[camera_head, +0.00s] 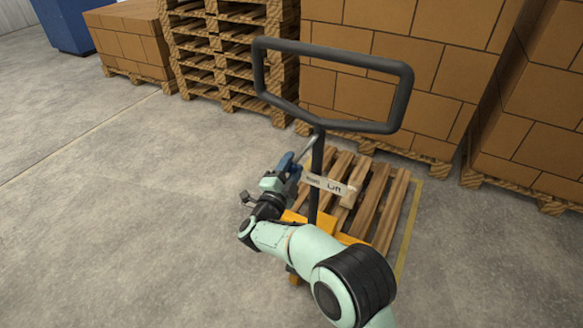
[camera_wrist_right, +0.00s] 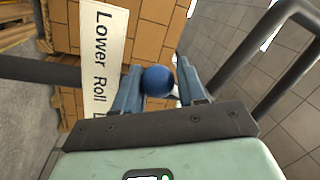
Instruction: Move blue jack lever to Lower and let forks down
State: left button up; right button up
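The pallet jack has a black loop handle (camera_head: 335,57) on a black shaft (camera_head: 317,175) and a yellow base (camera_head: 345,239). A thin grey lever (camera_head: 306,147) runs from the shaft down toward my right gripper (camera_head: 291,163); its end is hidden there in the head view. A white label (camera_head: 328,186) on the shaft reads "Lift". In the right wrist view, the lever's blue ball knob (camera_wrist_right: 158,81) lies between the two blue fingers, nearly filling the gap; firm contact on both sides cannot be told. The label there (camera_wrist_right: 103,55) reads "Lower Roll", cut off. My left gripper is out of view.
A wooden pallet (camera_head: 376,205) lies behind the jack base. Brown carton stacks (camera_head: 400,70) stand on pallets behind, with empty pallets stacked (camera_head: 215,55) to their left. The concrete floor (camera_head: 110,220) on the left is clear.

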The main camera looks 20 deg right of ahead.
jog(key=shift+o, duration=1)
jog(key=shift+r, duration=0.1)
jog(key=shift+s+a, duration=0.15)
jog(key=shift+a, duration=0.05)
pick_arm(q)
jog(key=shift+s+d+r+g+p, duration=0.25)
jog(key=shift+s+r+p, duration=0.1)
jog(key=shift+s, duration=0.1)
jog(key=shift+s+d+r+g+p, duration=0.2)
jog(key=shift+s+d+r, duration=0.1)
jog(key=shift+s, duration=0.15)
pick_arm(e)
jog(key=v, duration=1.3)
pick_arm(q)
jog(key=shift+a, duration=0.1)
